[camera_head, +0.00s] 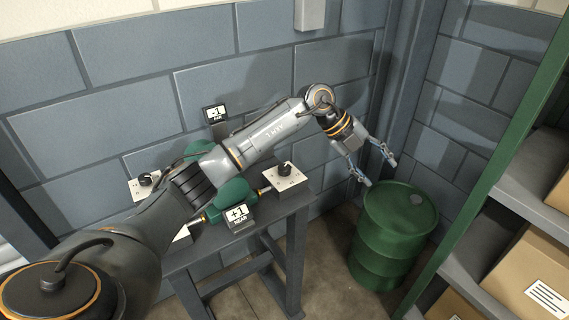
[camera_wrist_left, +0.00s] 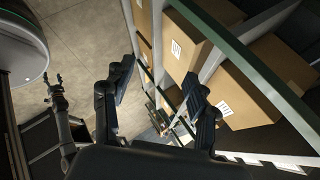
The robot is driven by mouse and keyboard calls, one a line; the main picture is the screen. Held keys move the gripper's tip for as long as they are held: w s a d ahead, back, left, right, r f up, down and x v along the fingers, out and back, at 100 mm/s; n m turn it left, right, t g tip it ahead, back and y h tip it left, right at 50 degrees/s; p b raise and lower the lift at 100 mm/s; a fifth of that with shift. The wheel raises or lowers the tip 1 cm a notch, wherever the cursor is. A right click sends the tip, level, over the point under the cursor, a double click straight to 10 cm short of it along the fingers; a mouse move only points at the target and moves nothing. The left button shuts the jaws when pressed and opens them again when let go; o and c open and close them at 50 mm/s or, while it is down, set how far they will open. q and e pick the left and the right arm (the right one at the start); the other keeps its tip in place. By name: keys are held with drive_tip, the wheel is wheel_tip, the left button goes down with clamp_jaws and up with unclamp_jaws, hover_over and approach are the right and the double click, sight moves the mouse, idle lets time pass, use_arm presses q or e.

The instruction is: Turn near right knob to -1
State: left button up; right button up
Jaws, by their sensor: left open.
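A black knob (camera_head: 284,168) on a white plate sits at the right end of the grey table in the head view; it appears to be the near right knob. The display in front (camera_head: 238,214) reads "+1 NEAR"; the rear display (camera_head: 215,113) reads "-1 FAR". My left arm reaches over the table and hides part of the green casing (camera_head: 232,192). My left gripper (camera_head: 381,174) is open and empty, right of the knob and above a green barrel. Its spread fingers show in the left wrist view (camera_wrist_left: 158,85).
Another knob (camera_head: 146,179) sits at the table's left; a third plate (camera_head: 181,236) is partly hidden by my arm. The green barrel (camera_head: 395,235) stands on the floor right of the table (camera_head: 291,213). A green-framed shelf with cardboard boxes (camera_head: 535,272) is at the right.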

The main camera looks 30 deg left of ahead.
use_arm(q)
drive_tip(key=a+r+n+g+y, duration=0.15)
drive_tip(key=a+y, duration=0.35)
drive_tip(key=a, duration=0.8)
drive_tip(key=n+g+y, duration=0.2)
drive_tip(key=n+y, duration=0.1)
drive_tip(key=n, duration=0.1)
approach(284, 167)
wheel_tip(284, 167, down, 9)
drive_tip(key=shift+s+d+r+p, duration=0.1)
drive_tip(key=shift+p, duration=0.85)
drive_tip(key=c, duration=1.1)
drive_tip(key=shift+c, duration=0.2)
